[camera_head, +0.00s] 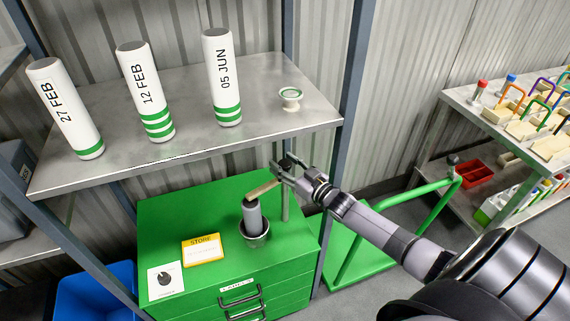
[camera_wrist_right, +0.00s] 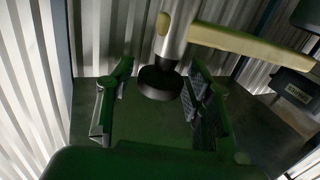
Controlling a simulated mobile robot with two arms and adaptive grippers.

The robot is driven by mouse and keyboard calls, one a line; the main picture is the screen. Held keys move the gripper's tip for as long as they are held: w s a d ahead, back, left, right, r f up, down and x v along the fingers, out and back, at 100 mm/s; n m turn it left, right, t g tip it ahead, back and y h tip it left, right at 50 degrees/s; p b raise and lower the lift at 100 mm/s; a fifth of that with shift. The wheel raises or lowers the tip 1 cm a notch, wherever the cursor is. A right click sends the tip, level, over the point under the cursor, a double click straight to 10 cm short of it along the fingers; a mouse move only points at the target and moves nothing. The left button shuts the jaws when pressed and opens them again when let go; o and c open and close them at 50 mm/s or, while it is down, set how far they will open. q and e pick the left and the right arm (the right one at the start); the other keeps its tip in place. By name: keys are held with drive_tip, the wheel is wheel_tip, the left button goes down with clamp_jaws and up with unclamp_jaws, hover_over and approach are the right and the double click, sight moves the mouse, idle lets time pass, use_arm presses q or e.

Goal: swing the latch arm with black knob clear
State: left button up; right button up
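The tan latch arm (camera_head: 262,190) reaches from above the grey can-like cylinder (camera_head: 253,217) on the green cabinet towards my right gripper (camera_head: 284,172). In the right wrist view the latch arm (camera_wrist_right: 250,40) runs right from a silver post (camera_wrist_right: 177,38). The black knob (camera_wrist_right: 160,83) is at the post's near end. My right gripper (camera_wrist_right: 158,105) is open. Its fingers stand either side of the knob, with visible gaps to it. In the head view the gripper largely hides the knob. My left gripper is out of view.
A grey shelf (camera_head: 190,150) with several white tubes stands above and behind the green cabinet (camera_head: 160,215). A shelf upright (camera_head: 345,120) rises close to my right arm. A green trolley (camera_head: 350,262) is right of the cabinet, and a blue bin (camera_head: 95,295) left.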

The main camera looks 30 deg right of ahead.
clamp_jaws()
idle(0.3)
idle(0.3)
